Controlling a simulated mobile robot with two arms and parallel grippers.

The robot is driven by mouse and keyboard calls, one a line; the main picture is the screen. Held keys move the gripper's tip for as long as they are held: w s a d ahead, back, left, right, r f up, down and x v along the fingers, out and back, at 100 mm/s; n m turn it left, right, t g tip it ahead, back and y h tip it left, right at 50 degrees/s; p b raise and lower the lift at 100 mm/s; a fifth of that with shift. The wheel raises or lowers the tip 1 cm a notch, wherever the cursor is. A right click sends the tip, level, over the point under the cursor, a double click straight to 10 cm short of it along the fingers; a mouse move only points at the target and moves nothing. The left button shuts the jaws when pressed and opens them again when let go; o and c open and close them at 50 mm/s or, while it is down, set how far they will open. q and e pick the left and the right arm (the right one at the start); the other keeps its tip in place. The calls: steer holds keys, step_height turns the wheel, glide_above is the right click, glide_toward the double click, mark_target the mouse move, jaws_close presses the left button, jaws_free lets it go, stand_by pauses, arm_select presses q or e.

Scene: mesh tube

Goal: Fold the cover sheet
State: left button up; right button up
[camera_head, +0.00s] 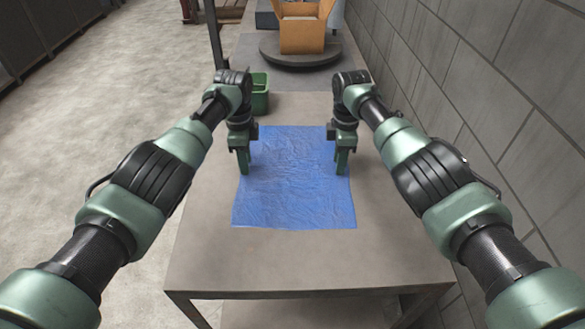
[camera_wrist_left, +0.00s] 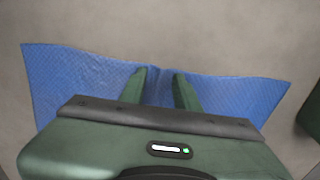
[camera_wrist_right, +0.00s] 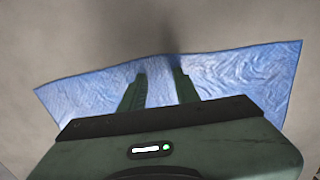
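The blue cover sheet (camera_head: 293,185) lies spread out and wrinkled on the grey table, roughly rectangular. My left gripper (camera_head: 243,168) points down at its left edge, and my right gripper (camera_head: 342,168) points down at its right edge, both in the upper half of the sheet. In the left wrist view the two fingertips (camera_wrist_left: 160,75) are apart, with the blue edge and some creases showing between them. In the right wrist view the fingertips (camera_wrist_right: 160,70) are also apart, with the sheet edge between them. Finger contact with the sheet is unclear.
The grey table (camera_head: 300,270) is bare in front of the sheet and beside it. A green bin (camera_head: 261,93) stands behind my left gripper. Farther back an open cardboard box (camera_head: 302,36) sits on a dark round turntable (camera_head: 300,60). A block wall (camera_head: 480,80) runs along the right.

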arm_select(q)
jaws_close()
arm_select(e)
jaws_close()
